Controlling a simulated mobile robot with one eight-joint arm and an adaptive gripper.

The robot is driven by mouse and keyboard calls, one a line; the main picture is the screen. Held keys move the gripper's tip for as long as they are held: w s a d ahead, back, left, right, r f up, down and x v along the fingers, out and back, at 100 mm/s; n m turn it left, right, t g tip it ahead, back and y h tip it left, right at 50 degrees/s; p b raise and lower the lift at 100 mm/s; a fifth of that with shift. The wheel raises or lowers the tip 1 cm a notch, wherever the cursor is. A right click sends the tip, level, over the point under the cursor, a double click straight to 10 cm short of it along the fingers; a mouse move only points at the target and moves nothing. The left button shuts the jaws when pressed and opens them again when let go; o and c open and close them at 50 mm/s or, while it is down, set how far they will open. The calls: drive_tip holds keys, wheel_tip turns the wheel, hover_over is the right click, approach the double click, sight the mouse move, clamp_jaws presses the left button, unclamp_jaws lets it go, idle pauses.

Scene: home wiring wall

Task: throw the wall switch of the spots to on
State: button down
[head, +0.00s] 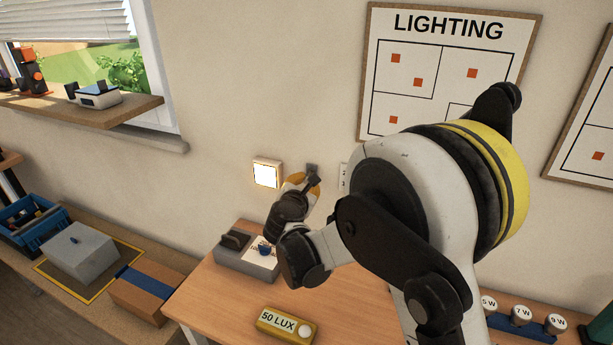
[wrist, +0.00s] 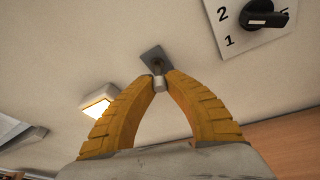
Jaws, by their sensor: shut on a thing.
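The wall switch is a small toggle lever on a grey plate (wrist: 151,56) on the wall; no label naming the spots is legible. The plate shows small in the head view (head: 312,168). My gripper (wrist: 159,82) has its yellow fingers closed at the tips around the pale end of the lever. In the head view my gripper (head: 314,182) is at the wall, just below the plate and partly covering the lever. A square lamp (head: 267,173) left of the switch glows; it also shows in the wrist view (wrist: 98,103).
A rotary switch plate marked 1 and 2 (wrist: 238,24) is close right of the toggle. Below, the wooden table (head: 225,303) carries a grey box (head: 238,262) and a yellow 50 LUX meter (head: 287,325). A LIGHTING board (head: 448,27) hangs above.

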wheel_tip(320, 180, up, 2)
drive_tip(key=g+y+p, duration=0.1)
drive_tip(key=g+p, duration=0.3)
drive_tip(key=p, duration=0.1)
drive_tip(key=shift+r+m, duration=0.15)
drive_tip(key=shift+m, duration=0.15)
drive_tip(key=shift+w+d+r+g+y+p, duration=0.1)
drive_tip(key=shift+g+y+p, duration=0.1)
drive_tip(key=shift+g+p, duration=0.3)
drive_tip(key=shift+w+a+r+g+y+p, duration=0.1)
drive_tip(key=shift+g+y+p, duration=0.2)
drive_tip(key=shift+g, duration=0.35)
drive_tip(key=shift+d+r+g+y+p, duration=0.1)
drive_tip(key=shift+g+p, duration=0.4)
drive_tip(key=shift+g, duration=0.05)
drive_tip(key=c, duration=1.4)
unclamp_jaws()
drive_tip(key=shift+g, duration=0.3)
drive_tip(key=v, duration=1.2)
drive_tip(key=shift+s+d+m, duration=0.1)
drive_tip(key=shift+m, duration=0.2)
